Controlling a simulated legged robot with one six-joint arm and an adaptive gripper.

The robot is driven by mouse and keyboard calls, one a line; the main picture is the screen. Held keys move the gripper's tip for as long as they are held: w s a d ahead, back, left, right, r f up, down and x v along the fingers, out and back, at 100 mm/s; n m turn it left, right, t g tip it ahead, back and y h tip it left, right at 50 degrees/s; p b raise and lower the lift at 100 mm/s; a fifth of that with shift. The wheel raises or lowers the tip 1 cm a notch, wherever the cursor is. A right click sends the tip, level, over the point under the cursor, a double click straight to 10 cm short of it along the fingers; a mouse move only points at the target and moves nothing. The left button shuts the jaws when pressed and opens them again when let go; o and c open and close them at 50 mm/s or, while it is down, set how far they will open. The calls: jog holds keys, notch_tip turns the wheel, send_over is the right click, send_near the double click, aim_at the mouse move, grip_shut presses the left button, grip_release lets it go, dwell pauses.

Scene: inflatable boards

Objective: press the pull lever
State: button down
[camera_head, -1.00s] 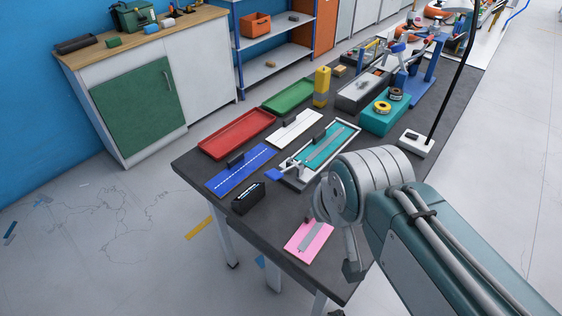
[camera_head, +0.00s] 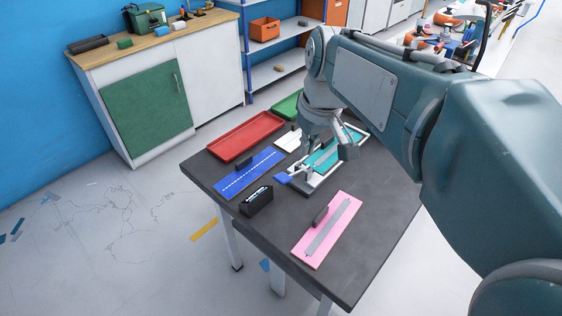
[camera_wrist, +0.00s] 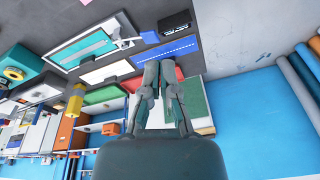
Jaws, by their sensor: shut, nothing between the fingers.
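A lever with a blue handle (camera_head: 283,178) sticks out from the left edge of a teal board in a white frame (camera_head: 300,189) on the dark table; it looks like the pull lever. My gripper (camera_wrist: 160,64) shows in the wrist view with its fingers together and nothing between them. In that view the teal board (camera_wrist: 75,50) and the pale lever arm (camera_wrist: 122,42) are at upper left, apart from the fingertips. In the head view my wrist hangs over the back of the teal board and hides part of it; I cannot tell whether it touches anything.
A blue board (camera_head: 245,175), a red tray (camera_head: 243,137), a black box (camera_head: 256,202) and a pink board (camera_head: 328,232) lie around the lever. A white board (camera_head: 288,141) and a green tray (camera_head: 287,106) are partly hidden behind my arm.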

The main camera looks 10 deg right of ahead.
jog(key=w+d+f+n+g+y, duration=0.1)
jog(key=w+f+n+g, duration=0.1)
jog(key=w, duration=0.7)
jog(key=n+g+y, duration=0.1)
jog(key=n+g, duration=0.1)
send_over(282, 176)
jog(key=w+d, duration=0.3)
jog(key=d, duration=0.1)
notch_tip(282, 176, down, 5)
jog(key=shift+d+f, duration=0.15)
jog(key=shift+d, duration=0.05)
jog(key=shift+s, duration=0.1)
jog(key=x, duration=1.4)
jog(key=shift+a, duration=0.1)
